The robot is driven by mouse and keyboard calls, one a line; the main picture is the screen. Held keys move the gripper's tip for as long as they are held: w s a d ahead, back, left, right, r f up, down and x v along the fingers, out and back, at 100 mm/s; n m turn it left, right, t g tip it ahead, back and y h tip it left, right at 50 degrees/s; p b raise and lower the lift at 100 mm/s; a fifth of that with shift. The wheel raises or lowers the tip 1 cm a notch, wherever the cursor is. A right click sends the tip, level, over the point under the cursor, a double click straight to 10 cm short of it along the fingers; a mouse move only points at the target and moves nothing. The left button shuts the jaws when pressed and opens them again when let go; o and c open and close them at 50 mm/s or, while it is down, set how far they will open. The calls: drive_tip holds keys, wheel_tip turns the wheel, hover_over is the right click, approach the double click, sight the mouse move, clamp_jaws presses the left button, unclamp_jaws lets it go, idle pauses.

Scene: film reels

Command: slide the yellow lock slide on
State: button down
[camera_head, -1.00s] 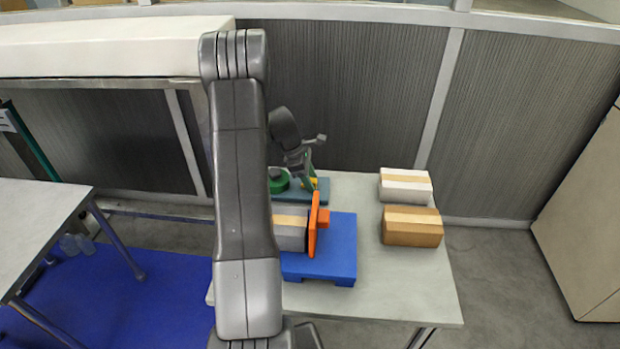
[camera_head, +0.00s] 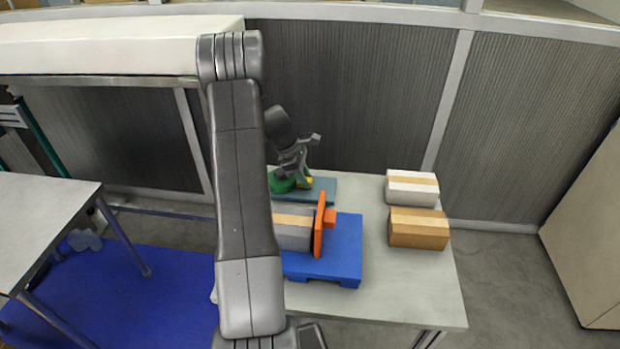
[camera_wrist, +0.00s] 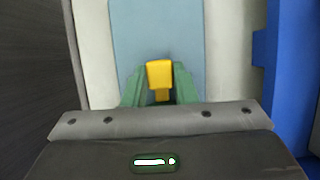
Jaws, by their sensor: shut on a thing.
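The yellow lock slide (camera_wrist: 160,74) shows in the wrist view between the green fingers of my gripper (camera_wrist: 160,90), which is shut on it. In the head view the yellow slide (camera_head: 309,183) is a small patch at my gripper (camera_head: 303,178), low over the teal plate (camera_head: 325,188). A green round part (camera_head: 284,185), apparently a reel, is just left of the slide, partly hidden by my arm. I cannot tell whether the slide touches it. The teal plate (camera_wrist: 155,25) also lies beyond the slide in the wrist view.
A blue stand (camera_head: 345,250) in front carries a grey box (camera_head: 292,238) and an upright orange part (camera_head: 320,225). A white box (camera_head: 411,188) and a brown box (camera_head: 418,228) sit at the right of the table (camera_head: 410,285). The table between is clear.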

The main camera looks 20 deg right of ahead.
drive_tip(key=c, duration=1.2)
unclamp_jaws()
drive_tip(key=shift+w+a, duration=0.15)
drive_tip(key=shift+a, duration=0.1)
drive_tip(key=shift+o, duration=0.2)
drive_tip(key=shift+r, duration=0.1)
drive_tip(key=b+v, duration=0.1)
drive_tip(key=v, duration=1.2)
drive_tip(key=shift+r, duration=0.35)
drive_tip(key=shift+f, duration=0.1)
drive_tip(key=p+x, duration=0.1)
drive_tip(key=x, duration=1.2)
drive_tip(key=shift+d+f, duration=0.1)
drive_tip(key=shift+f, duration=0.2)
drive_tip(key=shift+s+d, duration=0.45)
drive_tip(key=shift+d, duration=0.35)
